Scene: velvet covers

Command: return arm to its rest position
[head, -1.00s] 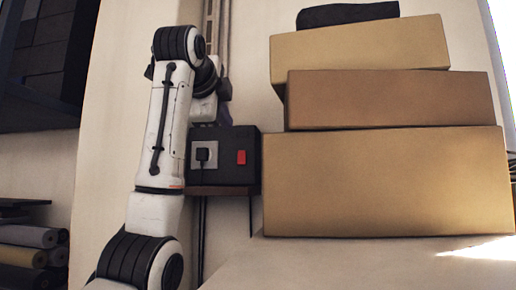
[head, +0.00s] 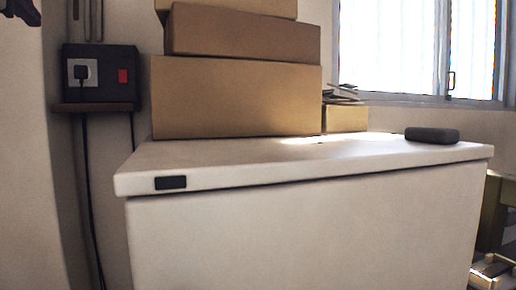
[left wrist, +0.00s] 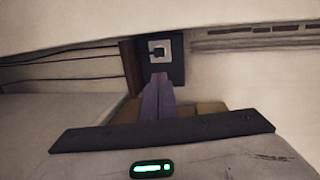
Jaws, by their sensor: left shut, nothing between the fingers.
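My left gripper shows in the left wrist view (left wrist: 158,80), its two slim purple-grey fingers together with nothing between them. The fingers point toward a dark wall box with a light socket plate (left wrist: 176,72) and overlap its lower part in the picture; I cannot tell the distance. In the head view only a small dark part of my left arm shows at the top left corner. My right gripper is in neither view.
A white cabinet (head: 300,225) fills the middle, with stacked cardboard boxes (head: 235,100) and a dark grey block (head: 432,135) on top. The wall box (head: 100,78) with plug, red switch and hanging cables is at left. A window (head: 420,45) is at right.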

